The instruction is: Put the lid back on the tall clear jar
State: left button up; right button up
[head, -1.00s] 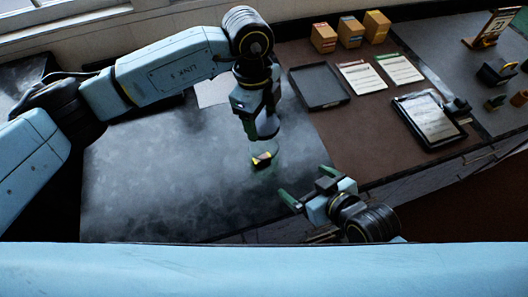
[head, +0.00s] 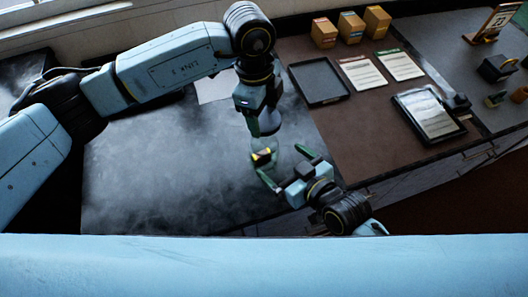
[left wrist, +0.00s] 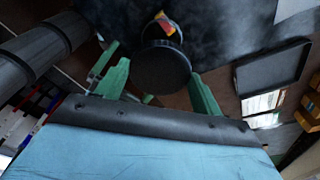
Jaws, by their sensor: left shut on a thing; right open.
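The tall clear jar (head: 263,158) stands upright on the dark worktop, with something yellow and red inside. It also shows in the left wrist view (left wrist: 165,24), partly hidden behind the lid. My left gripper (head: 263,128) is above the jar, shut on a dark round lid (left wrist: 162,71). In the head view the lid is hard to make out under the gripper. In the wrist view the lid overlaps the jar; I cannot tell the gap between them. My right gripper (head: 283,163) is open and low beside the jar, its green fingers pointing toward it.
A black tray (head: 319,98), printed sheets (head: 362,72) and a tablet (head: 428,114) lie on the brown mat to the right. Several small boxes (head: 350,28) stand at the back. The dark worktop (head: 150,175) left of the jar is clear.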

aim_at(256, 141)
jog(key=x, duration=0.8)
jog(key=shift+w+a+f, duration=0.15)
jog(key=shift+w+f, duration=0.05)
jog(key=shift+w, duration=0.15)
jog(key=c, duration=1.5)
pick_arm(q)
jog(key=shift+f, duration=2.5)
pick_arm(e)
jog(key=shift+o, duration=0.2)
pick_arm(q)
jog(key=shift+f, duration=0.85)
jog(key=shift+f, duration=0.55)
